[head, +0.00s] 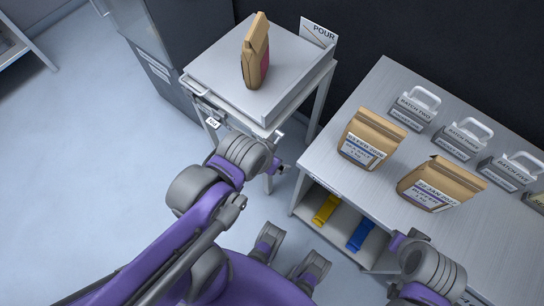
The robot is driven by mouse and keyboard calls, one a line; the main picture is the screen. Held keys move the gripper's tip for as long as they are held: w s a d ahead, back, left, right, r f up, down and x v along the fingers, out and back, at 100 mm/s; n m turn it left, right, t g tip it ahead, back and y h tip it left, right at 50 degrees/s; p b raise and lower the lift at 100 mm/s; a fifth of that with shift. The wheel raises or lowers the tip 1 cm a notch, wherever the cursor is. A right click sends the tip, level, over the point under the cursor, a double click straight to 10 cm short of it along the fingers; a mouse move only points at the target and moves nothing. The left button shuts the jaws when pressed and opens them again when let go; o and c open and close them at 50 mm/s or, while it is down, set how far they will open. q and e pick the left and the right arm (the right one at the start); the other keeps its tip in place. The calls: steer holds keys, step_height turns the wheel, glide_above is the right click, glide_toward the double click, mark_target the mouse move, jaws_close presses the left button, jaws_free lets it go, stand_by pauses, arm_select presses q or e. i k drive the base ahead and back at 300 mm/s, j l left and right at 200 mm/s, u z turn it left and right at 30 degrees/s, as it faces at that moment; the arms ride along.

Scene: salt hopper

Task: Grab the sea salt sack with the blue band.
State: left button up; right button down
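A brown paper sack (371,139) with a white label and a blue band, its print partly reading "sea salt", stands upright on the grey bench (385,92). A second brown sack (440,184), also labelled, with a bluish-purple band, stands to its right. A third sack (255,52) with a red side panel stands on the table by the "POUR" sign. My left gripper (277,163) is beside the front of that table, apart from all sacks. My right gripper (396,265) is by the bench's front edge, below the second sack. The fingers of both are hard to make out.
Several grey batch blocks with handles (414,105) line the bench's back. Yellow (325,209) and blue (361,236) items lie on the shelf under the bench. The pour table (225,68) has raised rails. Open floor lies at left.

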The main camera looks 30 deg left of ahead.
mark_target(368, 141)
steer(key=k+j+z, duration=0.1)
steer(key=k+j, duration=0.25)
steer(key=i+j+z, duration=0.2)
steer(key=j, duration=0.55)
steer(key=i+j+z, duration=0.2)
steer(key=j, duration=0.55)
steer(key=j+z, duration=0.2)
steer(key=j, duration=0.55)
steer(key=k, duration=0.05)
